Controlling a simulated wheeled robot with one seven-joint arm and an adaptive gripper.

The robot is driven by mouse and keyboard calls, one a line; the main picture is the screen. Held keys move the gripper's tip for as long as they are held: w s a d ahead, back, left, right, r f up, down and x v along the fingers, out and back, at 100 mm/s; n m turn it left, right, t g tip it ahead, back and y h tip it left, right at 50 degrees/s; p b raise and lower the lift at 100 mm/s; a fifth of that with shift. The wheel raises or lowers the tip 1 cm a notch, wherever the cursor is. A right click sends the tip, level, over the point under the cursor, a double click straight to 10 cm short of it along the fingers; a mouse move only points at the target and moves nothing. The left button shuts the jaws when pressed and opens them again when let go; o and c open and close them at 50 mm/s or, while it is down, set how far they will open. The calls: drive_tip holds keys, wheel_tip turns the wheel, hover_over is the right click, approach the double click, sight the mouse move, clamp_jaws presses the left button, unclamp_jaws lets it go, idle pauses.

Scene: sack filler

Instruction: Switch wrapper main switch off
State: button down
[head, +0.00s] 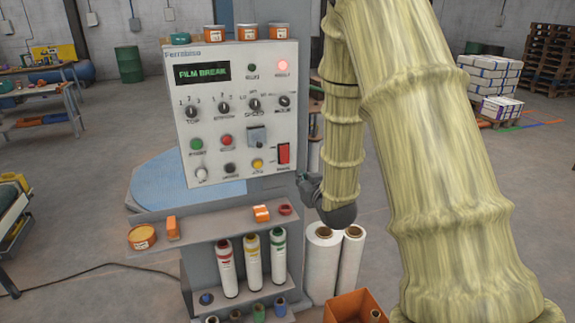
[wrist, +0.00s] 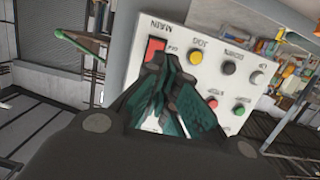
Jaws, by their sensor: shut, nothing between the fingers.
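The wrapper's main switch is a red rocker (head: 283,154) at the lower right of the light control panel (head: 232,110). In the wrist view the red rocker (wrist: 155,47) sits beside the label MAIN, its lower part covered by my fingers. My gripper (wrist: 172,72) is shut and empty, its tips in front of the switch's lower edge. I cannot tell whether they touch it. In the head view my gripper (head: 306,183) is a small dark shape just right of and below the panel, mostly hidden by my arm. The display (head: 202,73) reads FILM BREAK.
A red lamp (head: 283,65) glows at the panel's upper right. Knobs and coloured buttons surround a grey toggle plate (head: 257,136) left of the switch. A shelf (head: 215,222) with bottles is below. White film rolls (head: 322,262) and an orange bin (head: 357,306) stand lower right.

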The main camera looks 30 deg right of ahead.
sight(284, 160)
drive_tip(key=shift+d+r, duration=0.2)
drive_tip(key=shift+r, duration=0.3)
drive_tip(key=shift+w, duration=0.15)
drive_tip(key=p+x, duration=0.5)
drive_tip(key=x, duration=0.9)
